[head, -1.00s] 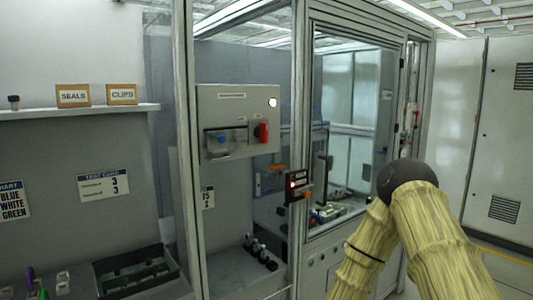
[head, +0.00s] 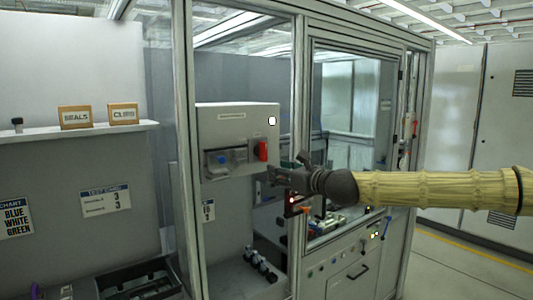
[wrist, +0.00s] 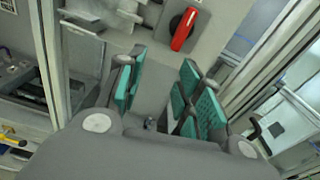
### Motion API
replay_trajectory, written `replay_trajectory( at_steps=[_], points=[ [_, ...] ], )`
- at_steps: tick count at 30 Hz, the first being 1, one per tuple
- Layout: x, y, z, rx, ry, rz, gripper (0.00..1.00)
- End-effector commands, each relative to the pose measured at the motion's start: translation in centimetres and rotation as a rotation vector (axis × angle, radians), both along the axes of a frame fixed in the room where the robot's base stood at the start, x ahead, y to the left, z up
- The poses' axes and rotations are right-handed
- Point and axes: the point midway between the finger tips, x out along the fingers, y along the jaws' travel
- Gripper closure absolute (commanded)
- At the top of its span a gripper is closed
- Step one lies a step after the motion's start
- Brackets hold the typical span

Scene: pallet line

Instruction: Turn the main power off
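A grey panel box (head: 225,128) sits behind the open frame of the cabinet. On its right side is a red rotary handle (head: 262,150), upright in the head view, with a lit white lamp (head: 272,120) above it. In the wrist view the red handle (wrist: 184,30) shows on a dark round base, slanted with that view. My gripper (head: 275,173) is just below and right of the handle in the head view, not visibly touching it. In the wrist view my gripper (wrist: 160,82) is open, its teal pads apart and nothing between them; the handle lies beyond the fingertips.
A clear-covered compartment with a blue knob (head: 222,158) is left of the handle. Upright frame posts (head: 299,90) stand close by my arm. A small box with a red light (head: 292,200) is just under my gripper. Dark-capped items (head: 258,262) stand below.

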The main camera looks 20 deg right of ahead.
Motion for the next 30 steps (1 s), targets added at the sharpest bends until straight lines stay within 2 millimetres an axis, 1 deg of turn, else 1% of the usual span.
replay_trajectory(
  at_steps=[1,3,6,10,14,30],
  points=[
    [-0.1,-0.9,1.8,0.039,-0.011,-0.009,0.64],
    [-0.3,-1.7,3.4,0.08,-0.022,-0.015,0.64],
    [-0.3,-2.3,4.4,0.109,-0.027,-0.02,0.64],
    [0.3,-2.2,4.6,0.113,-0.028,-0.02,0.64],
    [1.3,-1.7,4.7,0.111,-0.027,-0.02,0.64],
    [7.2,0.6,4.5,0.11,-0.026,-0.019,0.64]
  ],
)
